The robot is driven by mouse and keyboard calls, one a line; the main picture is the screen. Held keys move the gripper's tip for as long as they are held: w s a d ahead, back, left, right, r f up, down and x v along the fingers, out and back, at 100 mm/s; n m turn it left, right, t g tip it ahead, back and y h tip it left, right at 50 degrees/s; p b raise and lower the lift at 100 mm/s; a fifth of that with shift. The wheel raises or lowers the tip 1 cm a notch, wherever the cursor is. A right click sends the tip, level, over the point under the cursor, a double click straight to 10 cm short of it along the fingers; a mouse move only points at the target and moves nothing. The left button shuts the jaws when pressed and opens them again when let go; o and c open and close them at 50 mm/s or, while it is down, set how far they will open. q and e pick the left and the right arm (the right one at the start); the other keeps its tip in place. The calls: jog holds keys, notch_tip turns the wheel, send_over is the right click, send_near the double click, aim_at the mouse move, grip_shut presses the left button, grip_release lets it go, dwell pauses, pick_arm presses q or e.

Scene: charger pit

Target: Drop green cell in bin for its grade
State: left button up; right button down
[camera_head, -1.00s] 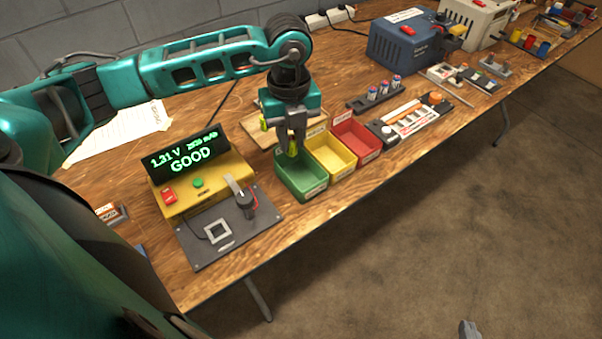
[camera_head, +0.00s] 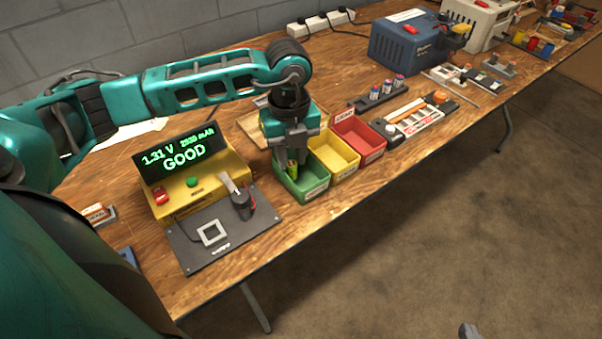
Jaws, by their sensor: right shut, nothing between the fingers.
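My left gripper (camera_head: 291,160) points down at the green bin (camera_head: 308,190), with its fingers in or just over the bin's opening. It is shut on the green cell (camera_head: 292,168), which stands upright between the fingers and is partly hidden by them. The yellow bin (camera_head: 341,170) and the red bin (camera_head: 369,146) stand beside the green one. The yellow tester (camera_head: 205,188) shows "1.31 V", a mAh figure and "GOOD" on its display (camera_head: 180,153). Only the tip of my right gripper (camera_head: 469,331) shows at the bottom edge, shut and empty.
A grey plate (camera_head: 205,238) with a square outline and a dark clamp lies before the tester. A rack with several cells (camera_head: 385,92), a charger strip (camera_head: 420,118) and a blue box (camera_head: 405,45) stand further right. The floor in front is clear.

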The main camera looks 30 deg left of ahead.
pick_arm(q)
jog(key=o, duration=0.4)
jog(key=shift+r, duration=0.1)
notch_tip(320, 180, up, 13)
jog(key=p, duration=0.1)
pick_arm(e)
jog(key=shift+s+d+r, duration=0.2)
jog(key=shift+d, duration=0.1)
jog(key=shift+d, duration=0.1)
